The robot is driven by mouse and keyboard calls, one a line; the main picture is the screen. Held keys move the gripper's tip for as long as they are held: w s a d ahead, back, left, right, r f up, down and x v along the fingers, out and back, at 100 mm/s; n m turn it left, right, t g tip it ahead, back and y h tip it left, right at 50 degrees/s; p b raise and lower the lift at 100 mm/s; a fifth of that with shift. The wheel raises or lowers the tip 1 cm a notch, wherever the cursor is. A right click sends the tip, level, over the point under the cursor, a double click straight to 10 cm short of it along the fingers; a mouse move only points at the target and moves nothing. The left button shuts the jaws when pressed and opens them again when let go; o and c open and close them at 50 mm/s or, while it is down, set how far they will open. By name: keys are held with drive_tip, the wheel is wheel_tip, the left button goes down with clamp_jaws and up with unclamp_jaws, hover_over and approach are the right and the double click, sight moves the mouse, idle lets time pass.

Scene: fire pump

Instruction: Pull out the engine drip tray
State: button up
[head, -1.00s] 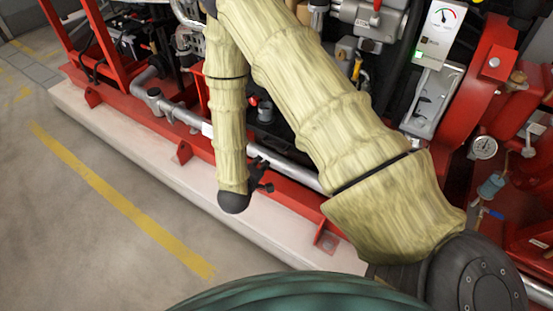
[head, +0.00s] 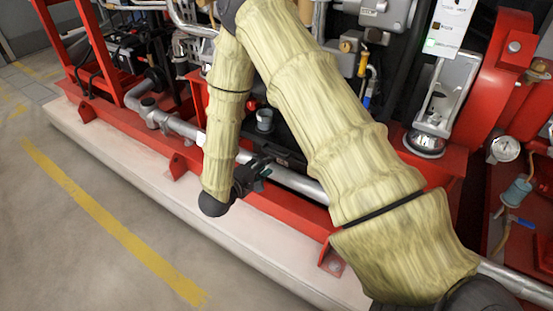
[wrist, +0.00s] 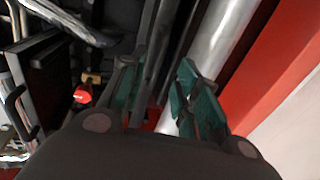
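My gripper (head: 258,172) is at the engine's lower side, close to the long silver pipe along the red base frame. In the wrist view my gripper (wrist: 160,92) is open, with its two green-padded fingers apart. Dark bar-like edges run away between and beyond the fingers. A dark, low part (head: 288,154) behind the pipe may be the engine drip tray, but my arm and the shadow hide much of it. I cannot tell whether the fingers touch anything.
The silver pipe (head: 300,182) runs just beside the fingers and also shows in the wrist view (wrist: 218,48). The red base frame (head: 292,208) sits on a pale plinth (head: 130,160). Open floor (head: 70,230) with a yellow line lies in front.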

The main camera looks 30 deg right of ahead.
sight(276, 156)
drive_tip(key=b+x, duration=0.2)
drive_tip(key=x, duration=0.6)
drive_tip(key=shift+w+d, duration=0.15)
drive_tip(key=shift+d, duration=0.05)
clamp_jaws()
